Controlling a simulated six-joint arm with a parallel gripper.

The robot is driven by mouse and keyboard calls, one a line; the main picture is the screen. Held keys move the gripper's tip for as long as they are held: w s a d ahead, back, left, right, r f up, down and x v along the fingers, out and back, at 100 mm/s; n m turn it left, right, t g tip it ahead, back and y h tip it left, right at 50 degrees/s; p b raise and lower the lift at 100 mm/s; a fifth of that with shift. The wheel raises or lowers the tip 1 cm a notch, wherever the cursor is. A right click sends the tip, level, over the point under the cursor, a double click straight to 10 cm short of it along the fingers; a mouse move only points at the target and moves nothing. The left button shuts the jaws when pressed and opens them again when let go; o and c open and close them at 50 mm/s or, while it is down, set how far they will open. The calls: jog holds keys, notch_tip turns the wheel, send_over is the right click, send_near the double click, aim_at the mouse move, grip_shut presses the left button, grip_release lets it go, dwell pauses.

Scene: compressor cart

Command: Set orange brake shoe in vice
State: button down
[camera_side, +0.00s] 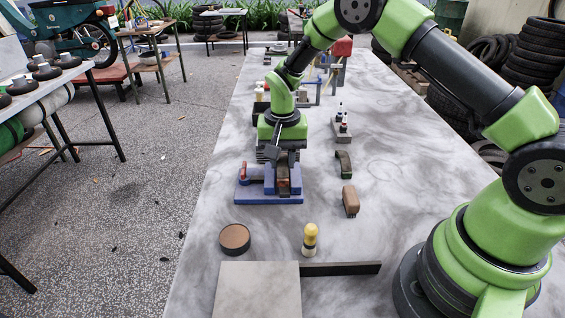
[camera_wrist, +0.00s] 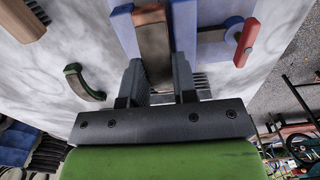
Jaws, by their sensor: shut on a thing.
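The blue vice (camera_side: 253,198) stands on the grey bench; it also shows in the wrist view (camera_wrist: 211,50), with its red handle (camera_wrist: 246,43) on the right. The orange-brown brake shoe (camera_side: 283,182) is upright at the vice, and in the wrist view (camera_wrist: 153,42) it lies between two blue jaw faces. I cannot tell whether the jaws touch or clamp it. My gripper (camera_side: 276,160) is above the vice, pointing down. In the wrist view my gripper's fingers (camera_wrist: 157,84) are shut on the near end of the shoe. The shoe's lower end is hidden.
A green-edged brake shoe (camera_side: 344,163) and a brown brush (camera_side: 350,201) stand right of the vice. A round tin (camera_side: 235,239), a yellow-topped bottle (camera_side: 310,240), a dark bar (camera_side: 341,268) and a grey plate (camera_side: 257,291) are nearer. Small bottles (camera_side: 341,125) stand farther back.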

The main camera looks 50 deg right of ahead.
jog(key=shift+f, duration=0.65)
jog(key=shift+f, duration=0.2)
jog(key=c, duration=0.9)
grip_release()
jog(key=shift+r, duration=0.1)
